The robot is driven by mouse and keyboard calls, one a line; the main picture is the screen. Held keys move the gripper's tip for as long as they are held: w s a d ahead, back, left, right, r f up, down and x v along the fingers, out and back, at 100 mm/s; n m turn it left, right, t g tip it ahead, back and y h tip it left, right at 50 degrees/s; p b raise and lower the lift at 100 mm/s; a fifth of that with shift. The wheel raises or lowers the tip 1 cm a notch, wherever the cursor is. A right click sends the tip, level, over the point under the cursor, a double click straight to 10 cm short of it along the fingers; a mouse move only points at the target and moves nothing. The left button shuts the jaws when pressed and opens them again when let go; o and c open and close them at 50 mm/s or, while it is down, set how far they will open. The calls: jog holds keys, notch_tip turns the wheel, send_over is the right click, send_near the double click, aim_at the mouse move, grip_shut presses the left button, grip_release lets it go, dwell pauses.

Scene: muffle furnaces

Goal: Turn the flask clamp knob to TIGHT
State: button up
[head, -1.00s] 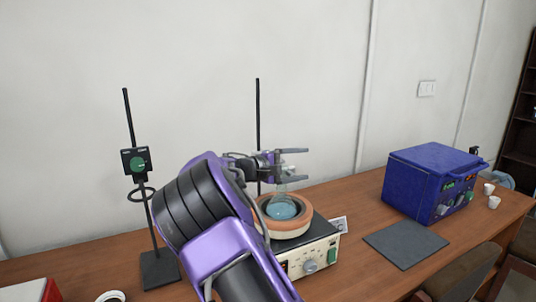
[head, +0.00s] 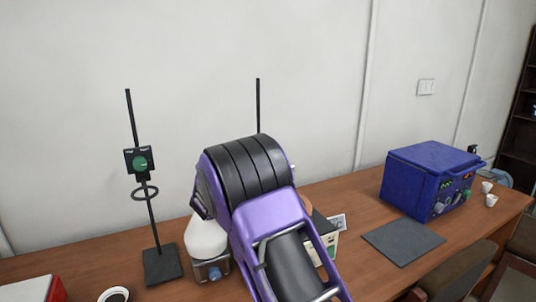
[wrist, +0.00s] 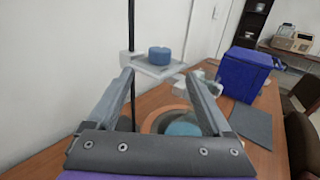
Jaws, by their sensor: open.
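In the wrist view a round blue knob (wrist: 160,55) sits on a pale grey clamp plate (wrist: 158,70) fixed to a dark upright rod (wrist: 131,30). My gripper (wrist: 159,78) is open and empty, its two fingers spread with the plate and knob between and just beyond the tips. I cannot tell whether they touch. The knob's markings cannot be read. Below sits a flask with blue liquid (wrist: 182,129) in a round heating mantle (wrist: 150,119). In the head view my arm hides the knob, the flask and my gripper.
A second stand at left carries a black box (head: 130,158) with a green knob (head: 140,164) and a ring (head: 145,193). A blue furnace (head: 425,180) and dark mat (head: 402,242) are at right.

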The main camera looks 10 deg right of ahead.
jog(key=p+x, duration=0.1)
jog(key=x, duration=1)
jog(key=shift+w+d, duration=0.1)
grip_shut()
jog(key=shift+w+r+m+g+h+p, duration=0.1)
jog(key=shift+r+m+g+h+p, duration=0.1)
jog(key=shift+m+g+h, duration=0.8)
jog(key=shift+w+r+m+g+h+p, duration=0.1)
jog(key=shift+m+g+h+p, duration=0.05)
jog(key=shift+m+g+h, duration=0.8)
jog(key=shift+h, duration=0.35)
jog(key=shift+s+f+m+g, duration=0.1)
jog(key=shift+f+m+g, duration=0.2)
jog(key=shift+g, duration=0.35)
grip_release()
jog(key=shift+s, duration=0.1)
